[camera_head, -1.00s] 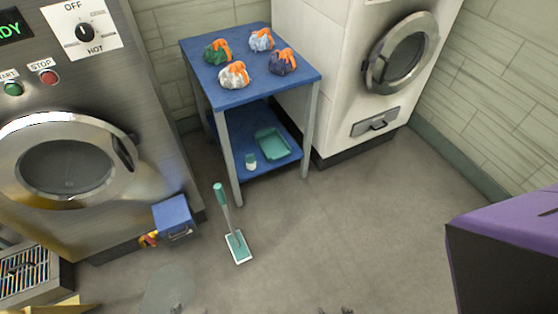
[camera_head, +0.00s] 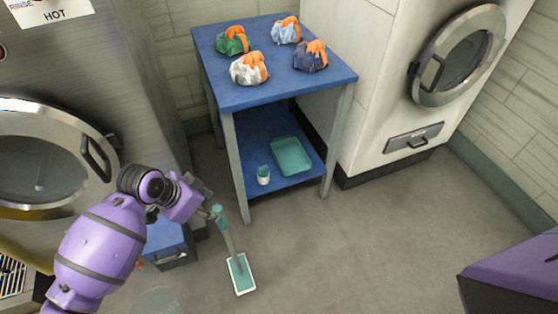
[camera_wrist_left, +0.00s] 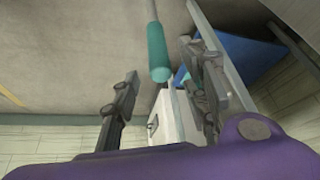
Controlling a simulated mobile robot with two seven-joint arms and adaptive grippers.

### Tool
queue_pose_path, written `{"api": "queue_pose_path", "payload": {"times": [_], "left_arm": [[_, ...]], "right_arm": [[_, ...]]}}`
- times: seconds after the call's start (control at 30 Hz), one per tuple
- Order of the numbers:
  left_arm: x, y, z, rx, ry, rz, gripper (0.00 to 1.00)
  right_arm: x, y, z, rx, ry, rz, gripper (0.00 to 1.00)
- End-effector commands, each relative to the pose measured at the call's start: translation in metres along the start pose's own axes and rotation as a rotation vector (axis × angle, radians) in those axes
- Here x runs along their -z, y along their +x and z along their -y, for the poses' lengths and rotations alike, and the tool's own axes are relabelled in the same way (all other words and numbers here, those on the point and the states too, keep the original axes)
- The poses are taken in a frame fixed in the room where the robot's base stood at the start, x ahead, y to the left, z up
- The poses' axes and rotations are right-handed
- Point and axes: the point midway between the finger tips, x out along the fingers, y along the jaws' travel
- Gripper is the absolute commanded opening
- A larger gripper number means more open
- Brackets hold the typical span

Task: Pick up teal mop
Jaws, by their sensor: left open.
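The teal mop stands upright and slightly tilted on the floor, with a teal handle grip (camera_head: 219,214), a grey pole and a flat teal-and-white head (camera_head: 241,274). My left gripper (camera_head: 206,201) is open beside the top of the handle, just left of it in the head view. In the left wrist view the handle's teal end (camera_wrist_left: 157,50) appears between the two spread fingers, not clamped. Whether a finger touches it I cannot tell. My right gripper is not in view.
A blue two-level table (camera_head: 274,92) stands behind the mop, with several tied bags on top and a teal tray (camera_head: 291,156) and a small cup (camera_head: 263,174) below. A blue box (camera_head: 168,240) sits left of the mop.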

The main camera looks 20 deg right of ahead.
Motion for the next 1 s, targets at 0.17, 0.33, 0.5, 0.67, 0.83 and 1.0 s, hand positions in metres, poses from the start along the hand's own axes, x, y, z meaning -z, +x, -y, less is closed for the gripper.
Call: {"api": "queue_pose_path", "payload": {"times": [0.17,0.33,0.5,0.67,0.83,1.0], "left_arm": [[-0.003,0.009,0.000,-0.030,0.023,0.034,0.41],[-0.004,0.029,-0.002,-0.029,0.021,0.033,0.41],[-0.005,0.054,-0.004,-0.029,0.021,0.032,0.41],[-0.005,0.071,-0.004,-0.026,0.020,0.031,0.41],[-0.005,0.074,-0.003,-0.023,0.022,0.030,0.41],[-0.005,0.073,-0.003,-0.024,0.022,0.030,0.32]], "right_arm": [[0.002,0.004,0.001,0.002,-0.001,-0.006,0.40],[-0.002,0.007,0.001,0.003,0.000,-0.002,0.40],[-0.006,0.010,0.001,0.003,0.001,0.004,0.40],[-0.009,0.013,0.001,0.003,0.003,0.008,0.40],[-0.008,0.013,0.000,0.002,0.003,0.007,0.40],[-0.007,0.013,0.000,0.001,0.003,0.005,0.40]]}}
